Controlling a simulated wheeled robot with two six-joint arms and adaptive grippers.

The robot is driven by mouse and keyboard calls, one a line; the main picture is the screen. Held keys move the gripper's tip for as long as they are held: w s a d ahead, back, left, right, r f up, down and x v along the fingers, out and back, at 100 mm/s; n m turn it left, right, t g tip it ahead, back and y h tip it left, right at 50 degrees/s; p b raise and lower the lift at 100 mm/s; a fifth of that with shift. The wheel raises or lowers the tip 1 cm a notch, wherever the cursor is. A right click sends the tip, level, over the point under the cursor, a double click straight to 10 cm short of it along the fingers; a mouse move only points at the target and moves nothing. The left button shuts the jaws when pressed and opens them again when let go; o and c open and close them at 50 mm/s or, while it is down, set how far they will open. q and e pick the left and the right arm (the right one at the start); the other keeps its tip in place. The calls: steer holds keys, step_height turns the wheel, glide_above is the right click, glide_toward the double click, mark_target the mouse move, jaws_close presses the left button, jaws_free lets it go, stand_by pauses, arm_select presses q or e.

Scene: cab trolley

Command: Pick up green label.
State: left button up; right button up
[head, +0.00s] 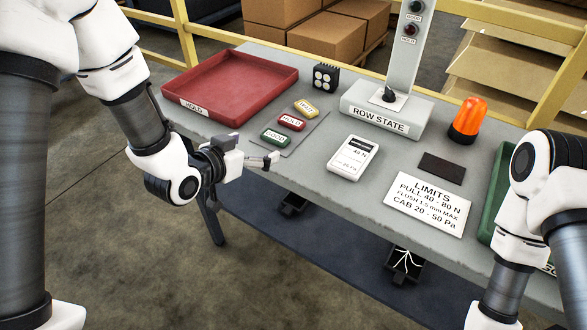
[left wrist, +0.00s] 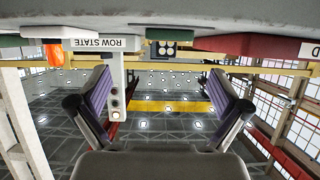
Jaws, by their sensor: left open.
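The green label (head: 275,137) lies flat on a grey mat near the front edge of the grey table, in the head view. A red label (head: 291,122) and a yellow label (head: 306,108) lie behind it in a row. My left gripper (head: 268,161) is open and empty at the table's front edge, just in front of the green label and apart from it. My right gripper is out of view.
A red tray (head: 230,81) stands at the back left, with a small black block (head: 326,78) beside it. The row state box (head: 386,117), a white meter (head: 353,158), an orange beacon (head: 468,120) and a limits card (head: 427,203) lie to the right.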

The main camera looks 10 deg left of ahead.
mark_target(273, 137)
arm_select(q)
steer(key=shift+w+a+f, duration=0.25)
steer(key=shift+w, duration=0.3)
steer(key=shift+w+a+f, duration=0.2)
steer(key=shift+w+f, duration=0.05)
steer(key=shift+w, duration=0.3)
steer(key=p+x, duration=0.1)
steer(key=x, duration=0.5)
steer(key=shift+d+r, duration=0.1)
steer(key=shift+d, duration=0.1)
steer(key=shift+w, duration=0.25)
steer(key=shift+s, duration=0.1)
steer(key=shift+c, duration=0.7)
steer(key=c, duration=0.8)
